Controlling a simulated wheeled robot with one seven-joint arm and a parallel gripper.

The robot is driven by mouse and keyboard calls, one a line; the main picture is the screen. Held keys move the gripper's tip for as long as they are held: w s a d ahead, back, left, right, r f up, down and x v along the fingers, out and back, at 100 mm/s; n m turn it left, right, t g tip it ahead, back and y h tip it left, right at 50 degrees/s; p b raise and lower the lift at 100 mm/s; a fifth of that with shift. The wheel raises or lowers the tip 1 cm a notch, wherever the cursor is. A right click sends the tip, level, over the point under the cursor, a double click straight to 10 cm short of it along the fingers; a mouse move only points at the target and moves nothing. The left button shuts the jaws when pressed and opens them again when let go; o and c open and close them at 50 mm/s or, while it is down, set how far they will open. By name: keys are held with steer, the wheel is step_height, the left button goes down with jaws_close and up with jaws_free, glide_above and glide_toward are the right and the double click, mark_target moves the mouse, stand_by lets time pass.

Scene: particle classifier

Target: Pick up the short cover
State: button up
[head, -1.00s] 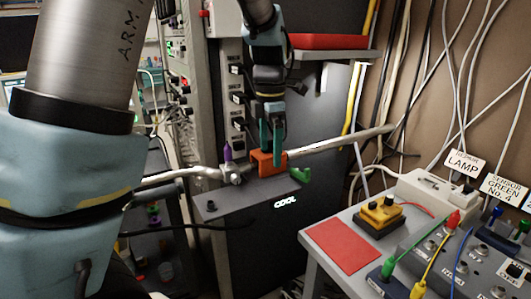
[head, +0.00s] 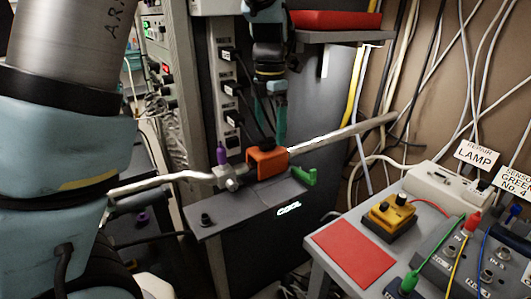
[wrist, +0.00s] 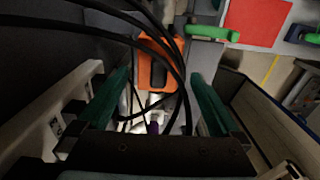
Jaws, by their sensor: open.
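An orange cover (head: 267,164), which looks like the short cover, sits around the pale pipe (head: 335,137) on the grey box marked COOL (head: 245,205). In the wrist view the cover (wrist: 159,64) shows between my fingertips, partly crossed by black cables. My gripper (head: 271,136) has teal fingers and is open and empty, just above and behind the cover in the head view. The open fingers (wrist: 160,76) also show in the wrist view, apart from the cover. I cannot tell the exact gap.
Black cables (wrist: 165,40) hang across the wrist view. A purple-handled valve (head: 222,160) stands left of the cover, and a green handle (head: 304,175) lies right. A bench with a red mat (head: 353,252) stands right.

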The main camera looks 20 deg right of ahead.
mark_target(267, 150)
steer(key=f, duration=0.2)
steer(key=f+p, duration=0.1)
steer(key=f, duration=0.3)
steer(key=shift+a+f, duration=0.25)
steer(key=shift+a, duration=0.05)
steer(key=c, duration=1.2)
steer(key=shift+r, duration=0.1)
